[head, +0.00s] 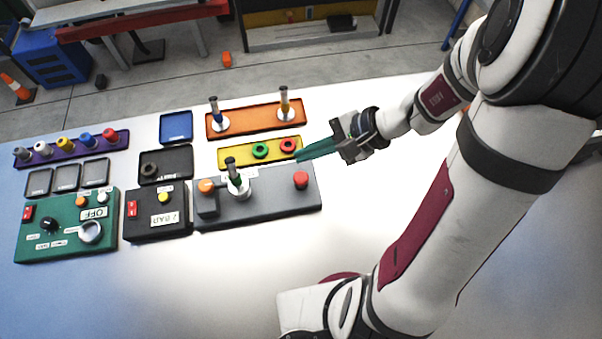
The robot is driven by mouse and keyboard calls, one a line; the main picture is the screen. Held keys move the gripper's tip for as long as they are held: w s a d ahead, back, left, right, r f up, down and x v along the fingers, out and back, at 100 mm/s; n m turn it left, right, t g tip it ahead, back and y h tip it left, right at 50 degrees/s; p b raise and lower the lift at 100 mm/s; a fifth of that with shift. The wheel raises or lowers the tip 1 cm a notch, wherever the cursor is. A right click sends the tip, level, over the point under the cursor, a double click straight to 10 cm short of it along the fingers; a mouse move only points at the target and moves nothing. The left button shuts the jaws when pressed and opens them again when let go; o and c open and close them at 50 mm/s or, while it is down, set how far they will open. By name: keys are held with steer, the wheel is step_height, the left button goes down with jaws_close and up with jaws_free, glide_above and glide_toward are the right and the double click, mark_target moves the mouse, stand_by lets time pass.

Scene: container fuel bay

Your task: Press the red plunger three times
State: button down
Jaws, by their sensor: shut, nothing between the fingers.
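The red plunger (300,180) is a short red knob standing at the right end of a grey panel (264,204). My gripper (300,156) comes in from the right, with its teal fingers shut and empty. In the picture its fingertips lie just above the red plunger, over the right end of the yellow tray. I cannot tell their height over the table. The plunger's top is in plain view and the fingers look apart from it.
The grey panel also bears an orange knob (206,186) and an upright dark-handled post (232,168). A yellow tray (274,155) with green and red rings and an orange tray (254,121) with two posts stand behind. Switch boxes stand left. The table's front is clear.

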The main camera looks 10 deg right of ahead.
mark_target(304, 176)
step_height(304, 176, up, 3)
steer(key=shift+r, duration=0.1)
steer(key=shift+f, duration=4.5)
steer(key=shift+f, duration=0.1)
steer(key=shift+f, duration=0.3)
steer(key=shift+f, duration=1.35)
steer(key=shift+r, duration=1.8)
